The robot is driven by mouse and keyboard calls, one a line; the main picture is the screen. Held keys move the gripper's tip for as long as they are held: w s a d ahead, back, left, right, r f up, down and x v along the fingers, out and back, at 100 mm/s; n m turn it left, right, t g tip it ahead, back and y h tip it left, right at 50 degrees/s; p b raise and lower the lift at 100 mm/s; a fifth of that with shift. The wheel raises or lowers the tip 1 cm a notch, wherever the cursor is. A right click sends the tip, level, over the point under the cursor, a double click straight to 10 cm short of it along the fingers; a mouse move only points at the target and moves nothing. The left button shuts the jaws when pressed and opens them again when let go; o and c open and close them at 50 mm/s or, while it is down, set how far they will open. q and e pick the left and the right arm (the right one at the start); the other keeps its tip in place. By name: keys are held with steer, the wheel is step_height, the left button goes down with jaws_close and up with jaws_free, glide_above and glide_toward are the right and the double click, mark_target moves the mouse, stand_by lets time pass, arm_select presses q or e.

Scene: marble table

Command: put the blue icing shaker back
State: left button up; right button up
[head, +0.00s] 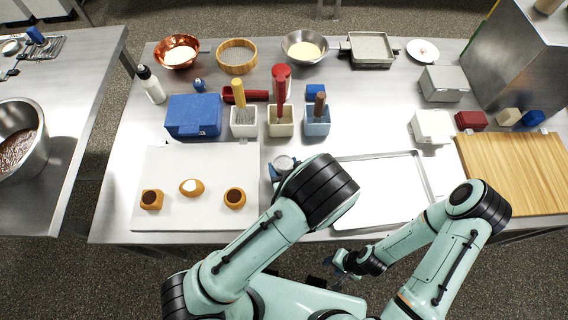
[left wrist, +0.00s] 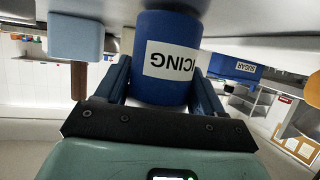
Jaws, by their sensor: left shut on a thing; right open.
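The blue icing shaker (left wrist: 165,85), with a white ICING label upside down in the left wrist view, is between the fingers of my left gripper (left wrist: 160,98). In the head view the shaker's grey round top (head: 284,163) shows beside my left gripper (head: 277,171), between the white board and the metal tray. My arm hides part of it, and I cannot tell whether its base touches the table. My right gripper (head: 346,264) is open and empty in front of the table's near edge.
White, cream and light blue bins (head: 317,124) with handled tools stand behind the shaker. A blue box (head: 193,117) is at left. The white board (head: 210,216) holds three brown pastries. The metal tray (head: 375,205) and wooden board (head: 515,180) lie to the right.

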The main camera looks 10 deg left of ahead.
arm_select(q)
steer(key=shift+s+d+r, duration=0.1)
steer(key=shift+f, duration=0.3)
steer(key=o, duration=1.2)
steer(key=shift+c, duration=0.2)
